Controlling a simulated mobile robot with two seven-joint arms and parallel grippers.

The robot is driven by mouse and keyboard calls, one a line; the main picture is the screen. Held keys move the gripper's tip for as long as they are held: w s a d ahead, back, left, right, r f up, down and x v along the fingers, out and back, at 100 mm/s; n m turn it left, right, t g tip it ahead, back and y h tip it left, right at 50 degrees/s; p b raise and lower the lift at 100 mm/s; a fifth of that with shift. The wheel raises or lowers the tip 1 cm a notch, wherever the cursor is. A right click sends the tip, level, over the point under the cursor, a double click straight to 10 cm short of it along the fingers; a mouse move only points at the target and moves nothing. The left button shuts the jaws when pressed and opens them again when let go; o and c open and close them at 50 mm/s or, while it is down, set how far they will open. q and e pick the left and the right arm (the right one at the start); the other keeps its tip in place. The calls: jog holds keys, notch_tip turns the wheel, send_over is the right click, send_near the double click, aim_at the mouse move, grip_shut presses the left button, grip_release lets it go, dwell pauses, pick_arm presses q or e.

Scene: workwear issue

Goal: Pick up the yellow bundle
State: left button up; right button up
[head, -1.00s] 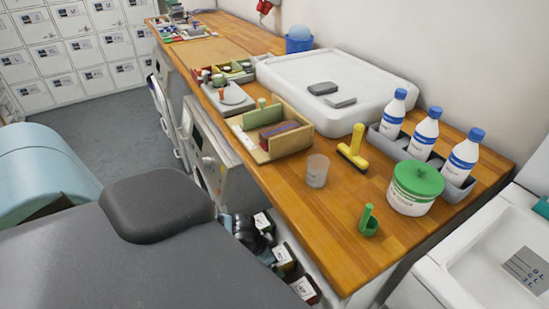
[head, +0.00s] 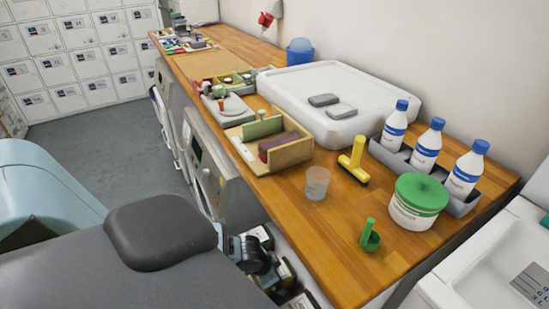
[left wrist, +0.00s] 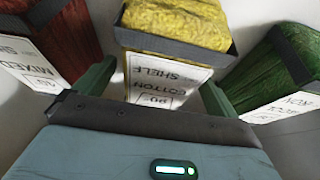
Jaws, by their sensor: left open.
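The yellow bundle (left wrist: 180,22) is at the top middle of the left wrist view. It has a dark grey band and a hanging white label (left wrist: 160,80) with upside-down text, "COTTON". My left gripper (left wrist: 156,88) is open, with one green finger on each side of the label, below the bundle in the picture. The fingers do not close on anything, and I cannot tell whether they touch the bundle. I cannot make out the yellow bundle in the head view. My right gripper is in neither view.
A red bundle (left wrist: 60,35) stands left of the yellow one and a green bundle (left wrist: 285,75) right, both close to the fingers.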

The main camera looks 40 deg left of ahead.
pick_arm(q)
jog(key=shift+w+d+f, duration=0.1)
jog(key=shift+w+f, duration=0.05)
jog(key=shift+f, duration=0.4)
jog(key=shift+c, duration=0.7)
jog(key=c, duration=1.1)
jog(key=shift+r, duration=0.15)
